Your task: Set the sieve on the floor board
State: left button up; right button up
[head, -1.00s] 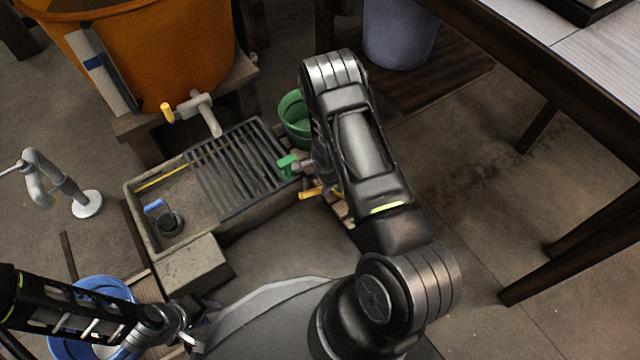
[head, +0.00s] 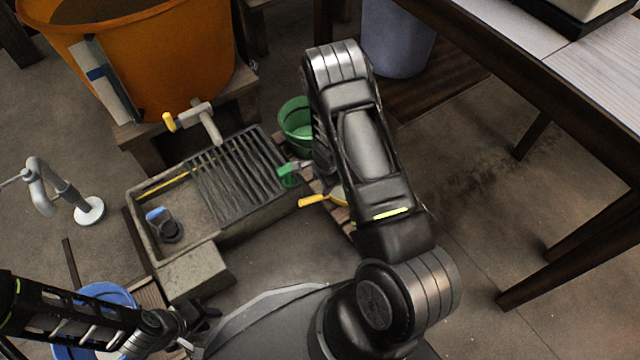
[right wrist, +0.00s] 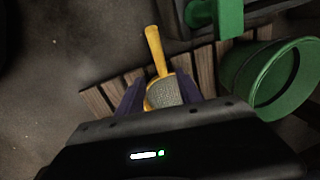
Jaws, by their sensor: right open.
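The sieve (right wrist: 164,92) has a yellow handle and a grey mesh bowl. In the right wrist view it appears over the slatted wooden floor board (right wrist: 100,97), seemingly resting on it; close contact cannot be judged. My right gripper (right wrist: 160,86) is open, with one dark finger on each side of the sieve's bowl. In the head view the sieve's yellow handle (head: 314,201) and part of its rim show left of my right forearm, which hides most of my right gripper. My left gripper (head: 190,325) is at the lower left, near the blue bucket; its jaws are unclear.
A green bucket (head: 295,122) stands behind the floor board. A green-ended piece (head: 287,175) is beside a stone basin (head: 215,236) with a grate (head: 235,175). A blue bucket (head: 92,292) is lower left. A dark-legged table (head: 600,118) is right; floor before it is clear.

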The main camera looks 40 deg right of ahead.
jog(key=s+a+r+n+y, duration=0.2)
jog(key=s+a+n, duration=0.6)
jog(key=a, duration=0.5)
jog(key=s+a+r+n+y, duration=0.2)
jog(key=s+a+n, duration=0.7)
jog(key=a, duration=0.5)
jog(key=shift+s+a+r+g, duration=0.3)
jog(key=shift+s+r, duration=0.2)
jog(key=shift+r, duration=0.1)
pick_arm(q)
notch_tip(320, 180, up, 31)
jog(key=s+d+p, duration=0.1)
jog(key=s+p, duration=0.1)
jog(key=p, duration=2.8)
jog(key=shift+d+g+p, duration=0.3)
jog(key=shift+d+p, duration=0.1)
pick_arm(e)
notch_tip(320, 180, up, 31)
jog(key=s+a, duration=0.1)
jog(key=s, duration=0.1)
jog(key=shift+a+g+y, duration=0.3)
jog(key=shift+a, duration=0.1)
pick_arm(q)
jog(key=shift+s, duration=0.1)
pick_arm(e)
jog(key=shift+s+f, duration=0.1)
